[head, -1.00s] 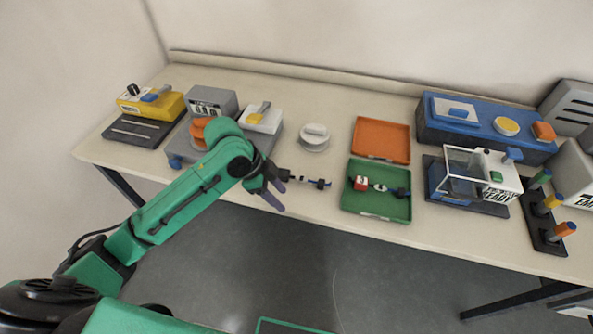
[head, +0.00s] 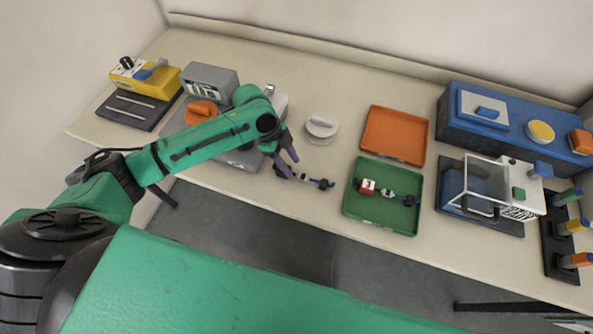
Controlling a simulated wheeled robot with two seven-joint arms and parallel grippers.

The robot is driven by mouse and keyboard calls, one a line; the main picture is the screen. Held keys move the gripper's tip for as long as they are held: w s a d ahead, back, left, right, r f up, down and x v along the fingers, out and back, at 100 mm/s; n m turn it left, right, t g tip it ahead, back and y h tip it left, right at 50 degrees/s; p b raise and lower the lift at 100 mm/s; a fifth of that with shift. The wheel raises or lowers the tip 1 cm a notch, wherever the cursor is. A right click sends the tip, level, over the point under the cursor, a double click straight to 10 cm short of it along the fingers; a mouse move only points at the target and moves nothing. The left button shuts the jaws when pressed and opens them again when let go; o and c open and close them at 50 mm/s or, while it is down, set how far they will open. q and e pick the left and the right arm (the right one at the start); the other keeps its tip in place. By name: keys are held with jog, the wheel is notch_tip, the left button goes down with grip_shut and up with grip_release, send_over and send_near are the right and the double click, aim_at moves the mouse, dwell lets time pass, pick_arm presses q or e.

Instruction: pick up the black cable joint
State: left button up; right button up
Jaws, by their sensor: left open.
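A small black cable joint with pale bands (head: 318,183) lies on the bench near its front edge, just left of the green tray. My left gripper (head: 287,164) is open and empty, pointing down at the left end of this joint. One finger overlaps that end in the picture, and I cannot tell whether they touch. Another joint, with a red block (head: 367,187), a pale middle and a black end, lies in the green tray (head: 376,225). My right gripper is not in view.
An orange tray (head: 395,135) and a white round lidded piece (head: 321,127) lie behind. A grey device with an orange knob (head: 200,112) stands left, partly behind my arm. A clear-covered station (head: 485,187) stands right. The bench's front edge is close.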

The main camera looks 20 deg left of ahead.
aim_at(296, 174)
pick_arm(q)
jog(key=x, duration=0.3)
jog(key=shift+s, duration=0.25)
jog(key=shift+s+f, duration=0.1)
jog(key=shift+f, duration=0.05)
jog(key=shift+c, duration=0.3)
grip_shut()
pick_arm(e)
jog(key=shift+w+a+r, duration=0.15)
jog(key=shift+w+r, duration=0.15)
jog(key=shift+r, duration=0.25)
